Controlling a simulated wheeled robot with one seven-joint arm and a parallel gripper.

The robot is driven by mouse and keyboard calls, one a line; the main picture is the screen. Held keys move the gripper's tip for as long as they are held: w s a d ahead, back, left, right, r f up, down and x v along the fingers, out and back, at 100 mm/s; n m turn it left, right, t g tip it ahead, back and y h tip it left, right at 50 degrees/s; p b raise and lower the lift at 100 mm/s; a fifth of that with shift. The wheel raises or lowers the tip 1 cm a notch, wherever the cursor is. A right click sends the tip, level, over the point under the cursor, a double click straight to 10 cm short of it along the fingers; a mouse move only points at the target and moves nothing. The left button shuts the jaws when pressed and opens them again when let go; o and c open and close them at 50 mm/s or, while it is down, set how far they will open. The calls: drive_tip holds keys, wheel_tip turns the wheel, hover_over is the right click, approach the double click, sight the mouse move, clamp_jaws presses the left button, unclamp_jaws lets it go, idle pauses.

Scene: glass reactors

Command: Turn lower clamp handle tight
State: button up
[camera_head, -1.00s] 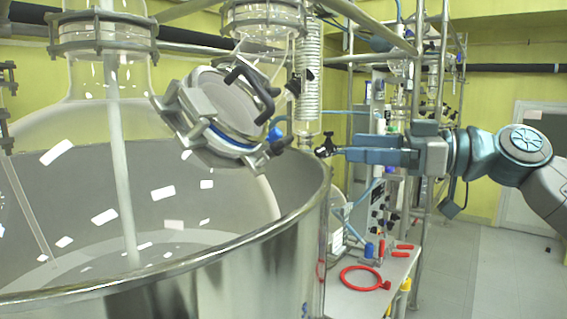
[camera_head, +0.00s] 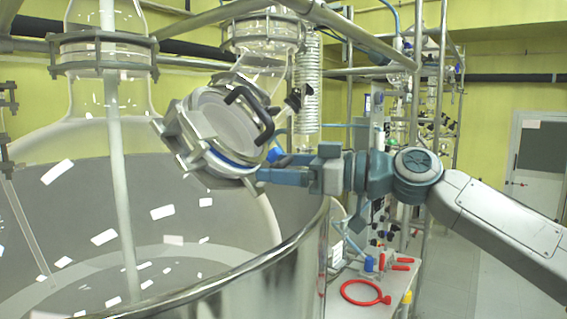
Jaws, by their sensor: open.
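A round glass port (camera_head: 215,118) with a metal clamp ring (camera_head: 177,138) sticks out tilted from the large glass vessel. A black bracket-shaped handle (camera_head: 252,112) crosses its lid, and a dark upper clamp handle (camera_head: 296,98) shows at the upper right. The lower clamp handle, at the port's lower right, is mostly hidden by my gripper (camera_head: 268,165). My gripper is open, its two blue fingers pointing left, one above the other, at the lower right edge of the clamp. I cannot tell whether they touch the handle.
The wide steel vessel rim (camera_head: 290,243) curves just below my gripper. A metal frame with tubing stands behind. A shelf at the lower right holds a red ring (camera_head: 365,292) and red-handled tools (camera_head: 401,263). Floor at the right is free.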

drive_tip(key=shift+a, duration=0.1)
drive_tip(key=c, duration=0.9)
